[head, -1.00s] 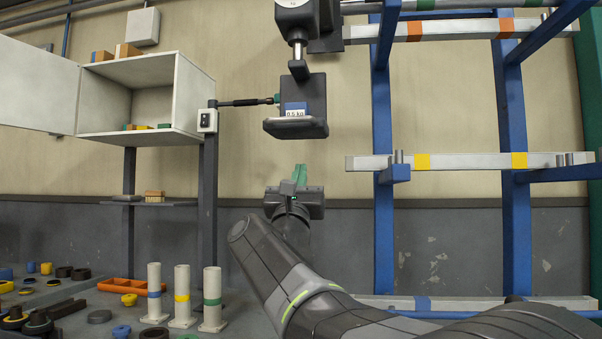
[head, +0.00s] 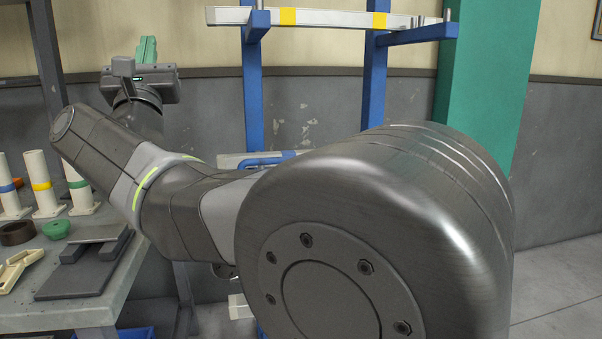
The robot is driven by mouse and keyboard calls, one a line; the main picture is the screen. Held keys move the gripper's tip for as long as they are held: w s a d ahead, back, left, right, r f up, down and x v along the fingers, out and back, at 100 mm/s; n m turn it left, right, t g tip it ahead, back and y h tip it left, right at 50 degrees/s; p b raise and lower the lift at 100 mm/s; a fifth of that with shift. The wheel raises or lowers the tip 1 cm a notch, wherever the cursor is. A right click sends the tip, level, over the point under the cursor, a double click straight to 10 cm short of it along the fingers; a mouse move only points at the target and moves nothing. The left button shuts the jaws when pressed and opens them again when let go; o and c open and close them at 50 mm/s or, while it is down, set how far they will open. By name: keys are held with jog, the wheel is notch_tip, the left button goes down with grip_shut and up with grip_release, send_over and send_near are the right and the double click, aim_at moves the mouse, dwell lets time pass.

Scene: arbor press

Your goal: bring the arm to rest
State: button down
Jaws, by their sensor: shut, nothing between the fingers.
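My gripper (head: 147,48) is at the upper left of the head view, with its green fingers pointing up and together. It is shut and holds nothing. It is in the air in front of the grey wall, apart from the rack and the workbench. My arm is bent and reaches from the lower right toward the upper left, and its big round joint fills the middle and lower right. The arm hides part of the rack and the bench's right end.
A blue rack (head: 255,100) with a pale bar (head: 330,19) stands behind the arm. The workbench (head: 110,312) at left carries white posts (head: 40,183), a green ring (head: 56,229) and a dark plate (head: 85,275). A green column (head: 490,85) stands at right, with open floor (head: 565,290) below.

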jog(key=s+r+p+x, duration=0.2)
jog(key=p+x, duration=0.4)
jog(key=x, duration=0.6)
jog(key=shift+d+p, duration=0.2)
jog(key=shift+p, duration=0.2)
jog(key=shift+w+f, duration=0.1)
